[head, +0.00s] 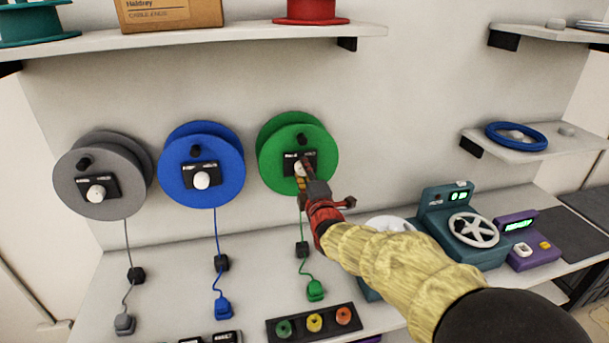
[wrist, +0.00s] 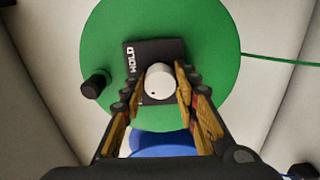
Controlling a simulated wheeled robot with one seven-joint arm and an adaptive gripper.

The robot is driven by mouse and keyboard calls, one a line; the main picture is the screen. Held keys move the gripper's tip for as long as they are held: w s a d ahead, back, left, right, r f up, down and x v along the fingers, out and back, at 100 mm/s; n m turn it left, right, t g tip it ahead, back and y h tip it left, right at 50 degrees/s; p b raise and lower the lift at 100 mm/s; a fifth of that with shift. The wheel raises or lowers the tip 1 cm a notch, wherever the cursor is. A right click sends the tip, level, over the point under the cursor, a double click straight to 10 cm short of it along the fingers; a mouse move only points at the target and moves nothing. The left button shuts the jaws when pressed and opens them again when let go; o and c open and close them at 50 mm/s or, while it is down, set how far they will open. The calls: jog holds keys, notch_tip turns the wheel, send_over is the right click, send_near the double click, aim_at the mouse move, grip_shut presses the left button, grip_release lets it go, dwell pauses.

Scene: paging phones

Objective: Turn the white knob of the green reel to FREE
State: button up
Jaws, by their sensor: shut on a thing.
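The green reel (head: 272,150) hangs on the wall, the rightmost of three reels. A black plate (wrist: 133,60) on its face reads HOLD along one edge in the wrist view; other lettering on it is hidden. The white knob (wrist: 160,80) stands on this plate, with a small dark mark near its rim. My gripper (wrist: 160,74) is shut on the knob, one yellow-padded finger on each side. In the head view my gripper (head: 301,176) covers part of the plate and knob. The reel's black crank handle (wrist: 96,86) stands clear, left of my fingers.
A blue reel (head: 190,150) and a grey reel (head: 85,170) hang to the left with similar knobs. A shelf (head: 250,38) is above.

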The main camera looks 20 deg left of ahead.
jog(key=shift+n, duration=0.4)
jog(key=o, duration=1)
jog(key=shift+o, duration=0.8)
jog(key=shift+s, duration=0.1)
jog(key=v, duration=1.2)
jog(key=shift+a+f, duration=0.1)
